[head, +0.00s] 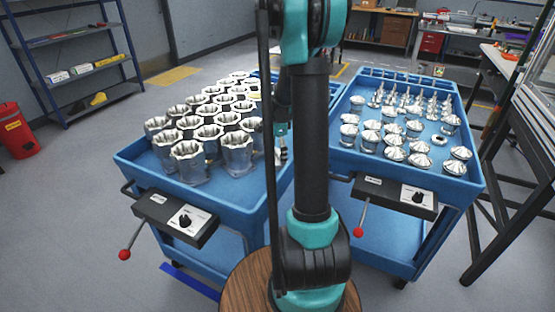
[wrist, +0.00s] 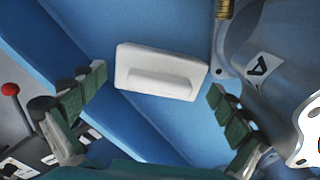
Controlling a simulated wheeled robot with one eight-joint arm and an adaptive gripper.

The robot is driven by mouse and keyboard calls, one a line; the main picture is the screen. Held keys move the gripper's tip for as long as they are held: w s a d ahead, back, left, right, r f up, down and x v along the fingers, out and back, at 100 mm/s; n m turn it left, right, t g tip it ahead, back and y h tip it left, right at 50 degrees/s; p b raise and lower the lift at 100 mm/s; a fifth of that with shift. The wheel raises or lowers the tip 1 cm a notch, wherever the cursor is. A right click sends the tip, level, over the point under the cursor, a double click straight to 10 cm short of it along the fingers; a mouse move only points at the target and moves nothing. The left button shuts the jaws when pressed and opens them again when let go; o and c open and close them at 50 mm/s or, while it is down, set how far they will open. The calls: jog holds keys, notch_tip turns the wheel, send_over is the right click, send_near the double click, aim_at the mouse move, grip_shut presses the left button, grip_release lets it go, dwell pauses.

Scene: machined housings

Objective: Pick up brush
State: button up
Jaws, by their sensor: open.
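A white, rounded rectangular block with a raised grip (wrist: 160,72) lies on the blue cart surface in the wrist view. It looks like the brush, though no bristles show. My gripper (wrist: 158,86) is open, with its green-padded fingers apart on the left and right of the block. The block appears between the fingertips and slightly beyond them; no contact shows. In the head view, my gripper (head: 281,131) is mostly hidden behind my arm, over the left cart's right side. A small white piece (head: 283,154) shows just below it.
Machined housings (head: 190,161) crowd the left cart (head: 137,164); a metal part (wrist: 262,55) stands close to the right finger. The right cart (head: 465,184) holds several small metal parts. A shelf (head: 80,78) and red bin (head: 16,132) stand at left.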

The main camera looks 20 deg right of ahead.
aim_at(278, 151)
jog(key=c, duration=1.1)
jog(key=shift+c, duration=0.5)
jog(key=shift+r, duration=0.55)
jog(key=c, duration=1.1)
notch_tip(278, 151, up, 19)
jog(key=o, duration=1.1)
jog(key=shift+c, duration=1.3)
